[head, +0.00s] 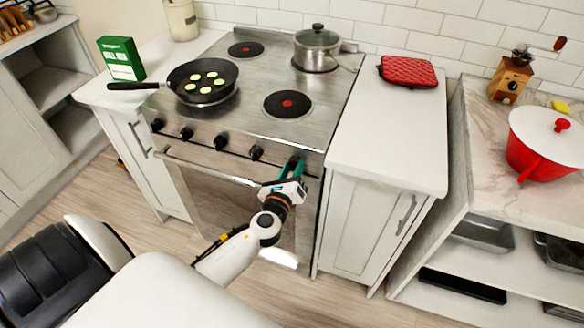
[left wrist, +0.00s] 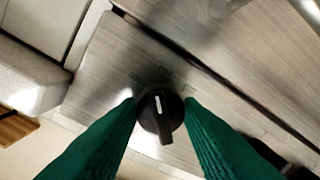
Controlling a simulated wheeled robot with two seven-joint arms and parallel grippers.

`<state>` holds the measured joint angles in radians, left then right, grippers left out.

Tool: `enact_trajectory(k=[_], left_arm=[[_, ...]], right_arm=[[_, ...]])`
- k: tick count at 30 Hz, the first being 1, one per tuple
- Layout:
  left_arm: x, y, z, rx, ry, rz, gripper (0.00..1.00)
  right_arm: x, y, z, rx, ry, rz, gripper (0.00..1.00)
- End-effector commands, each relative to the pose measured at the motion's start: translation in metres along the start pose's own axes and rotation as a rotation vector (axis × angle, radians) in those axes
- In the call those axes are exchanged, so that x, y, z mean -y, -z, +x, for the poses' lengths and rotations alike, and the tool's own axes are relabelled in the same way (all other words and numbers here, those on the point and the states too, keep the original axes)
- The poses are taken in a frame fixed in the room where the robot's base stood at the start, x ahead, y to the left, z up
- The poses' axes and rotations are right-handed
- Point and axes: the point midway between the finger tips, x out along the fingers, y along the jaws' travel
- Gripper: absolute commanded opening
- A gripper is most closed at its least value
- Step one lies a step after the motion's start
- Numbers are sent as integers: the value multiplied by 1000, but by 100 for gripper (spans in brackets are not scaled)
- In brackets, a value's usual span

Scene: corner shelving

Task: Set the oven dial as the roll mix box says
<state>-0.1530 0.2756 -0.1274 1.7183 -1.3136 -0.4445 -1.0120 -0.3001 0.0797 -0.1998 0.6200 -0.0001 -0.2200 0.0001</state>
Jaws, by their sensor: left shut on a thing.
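The green roll mix box (head: 121,60) stands on the counter left of the stove; its smaller print is too small to read. The oven (head: 225,200) has a row of black dials along its front, such as this one (head: 256,152). My left gripper (head: 295,166) is at the right end of that row and hides the dial there. In the left wrist view, its green fingers (left wrist: 161,106) are shut on a black oven dial (left wrist: 160,118) with a white mark pointing roughly up. Faint print on the panel around it is unreadable. My right gripper is not in view.
A frying pan (head: 226,88) with food slices sits on the left of the stove, its handle reaching over the left counter. A lidded pot (head: 317,50) is at the back right. A red quilted mat (head: 408,71) lies on the mostly clear right counter (head: 385,145).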

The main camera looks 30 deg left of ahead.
Motion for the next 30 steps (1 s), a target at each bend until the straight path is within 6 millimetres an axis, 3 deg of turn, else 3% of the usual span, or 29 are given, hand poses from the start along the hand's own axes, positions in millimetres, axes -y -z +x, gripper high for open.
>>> enact_trajectory(k=[15, 30], left_arm=[[1, -2, -1, -16, 5, 336, 10], [1, -3, -1, -20, 5, 397, 10]], right_arm=[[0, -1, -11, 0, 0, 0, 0], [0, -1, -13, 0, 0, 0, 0]])
